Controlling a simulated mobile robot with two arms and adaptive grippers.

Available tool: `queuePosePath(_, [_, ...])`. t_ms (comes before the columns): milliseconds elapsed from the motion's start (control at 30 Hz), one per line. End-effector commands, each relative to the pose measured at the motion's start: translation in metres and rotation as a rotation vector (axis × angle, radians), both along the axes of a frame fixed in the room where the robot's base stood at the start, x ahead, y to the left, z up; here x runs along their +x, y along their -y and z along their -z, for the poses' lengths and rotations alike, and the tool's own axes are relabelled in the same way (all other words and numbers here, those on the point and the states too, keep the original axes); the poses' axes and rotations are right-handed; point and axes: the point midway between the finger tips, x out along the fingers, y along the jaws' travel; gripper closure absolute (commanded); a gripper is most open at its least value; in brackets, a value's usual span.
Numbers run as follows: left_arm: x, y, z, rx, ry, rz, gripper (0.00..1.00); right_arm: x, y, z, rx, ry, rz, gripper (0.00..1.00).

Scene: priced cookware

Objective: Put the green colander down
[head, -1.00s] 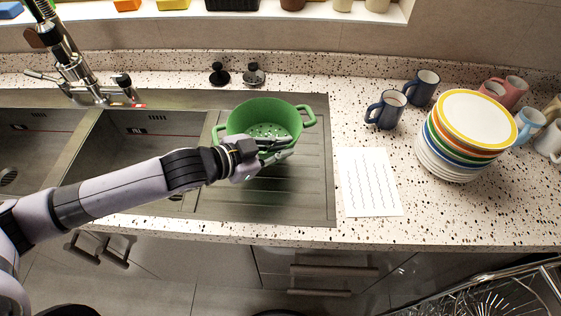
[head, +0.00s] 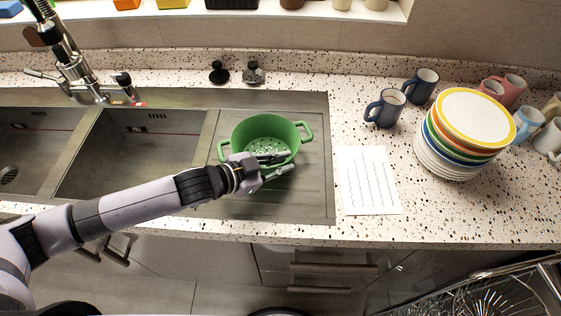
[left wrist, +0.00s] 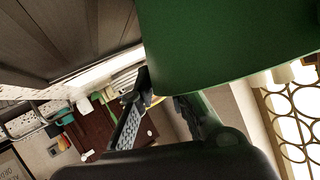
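The green colander (head: 265,131), with a loop handle on each side, is upright over the ribbed drainboard (head: 310,197), right of the sink bowls. It looks low, at or close to the board; its underside is hidden. My left gripper (head: 280,163) is at its near side, with its fingers at the near rim and wall. In the left wrist view the colander (left wrist: 225,40) fills the top right. There its wall hides one fingertip of my left gripper (left wrist: 163,85), and the other finger lies beside it. My right gripper is not in view.
A patterned white sheet (head: 368,180) lies right of the drainboard. Blue mugs (head: 385,108) and a stack of plates (head: 465,130) stand farther right. Two small dark stoppers (head: 253,73) are behind the drainboard. The drainboard is bare around the colander.

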Motion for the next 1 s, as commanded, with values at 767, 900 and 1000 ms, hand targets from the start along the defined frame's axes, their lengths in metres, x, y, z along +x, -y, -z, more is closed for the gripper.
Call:
queuePosePath(767, [-0.02, -0.026, -0.013, 0.004, 0.001, 0.0, 0.7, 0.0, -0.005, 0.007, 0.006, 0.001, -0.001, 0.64])
queuePosePath(900, [-0.037, -0.048, -0.025, 0.004, -0.001, 0.0, 0.7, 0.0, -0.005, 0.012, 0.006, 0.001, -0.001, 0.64])
queuePosePath(1000, [-0.048, -0.063, -0.033, 0.004, -0.001, -0.001, 0.7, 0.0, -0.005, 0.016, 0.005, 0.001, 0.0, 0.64])
